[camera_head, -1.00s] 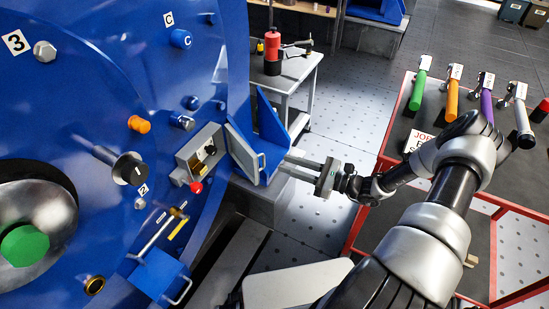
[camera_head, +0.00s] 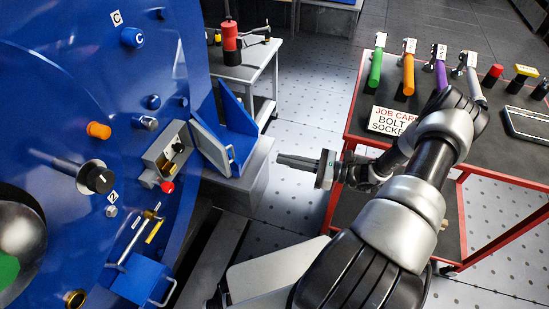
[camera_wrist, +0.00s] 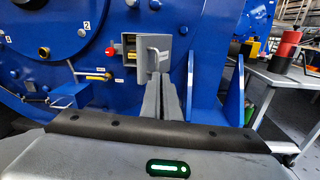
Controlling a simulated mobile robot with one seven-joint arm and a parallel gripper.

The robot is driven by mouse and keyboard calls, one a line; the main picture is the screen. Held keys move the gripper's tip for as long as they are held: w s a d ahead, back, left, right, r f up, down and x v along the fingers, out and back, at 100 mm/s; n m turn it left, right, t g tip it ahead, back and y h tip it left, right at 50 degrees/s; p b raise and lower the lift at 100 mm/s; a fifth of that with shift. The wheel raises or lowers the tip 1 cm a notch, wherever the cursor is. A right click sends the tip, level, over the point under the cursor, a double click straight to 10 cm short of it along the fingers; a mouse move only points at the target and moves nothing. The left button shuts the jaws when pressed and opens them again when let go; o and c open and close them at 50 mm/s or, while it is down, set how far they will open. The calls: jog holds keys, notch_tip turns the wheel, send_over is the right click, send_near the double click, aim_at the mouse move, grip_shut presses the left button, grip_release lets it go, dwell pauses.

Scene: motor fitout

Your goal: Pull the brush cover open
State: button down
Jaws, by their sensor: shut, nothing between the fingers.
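The brush cover (camera_head: 210,149) is a grey hinged panel with a pull handle, on the right side of a small grey box (camera_head: 157,158) on the blue motor. It stands swung open, and the inside of the box shows. In the wrist view the cover (camera_wrist: 149,70) and its handle show just beyond my fingertips. My gripper (camera_head: 280,161) is shut and empty, to the right of the cover and apart from it, its fingers pointing at it. In the wrist view the shut fingers (camera_wrist: 160,84) hide part of the cover's lower edge.
A blue bracket (camera_head: 236,125) stands behind the cover. A lower blue box (camera_head: 143,281) has its own handle. A red-framed cart (camera_head: 345,145) with coloured-handled tools stands right. Floor between cart and motor is clear.

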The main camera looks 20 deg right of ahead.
jog(key=w+a+m+t+h+b, duration=0.2)
jog(key=w+a+m+b, duration=0.2)
jog(key=a+m, duration=1)
jog(key=w+m, duration=0.1)
jog(key=m, duration=0.3)
jog(key=shift+w+f+m+t, duration=0.15)
jog(key=shift+w+m+t, duration=0.15)
jog(key=shift+w+m, duration=0.1)
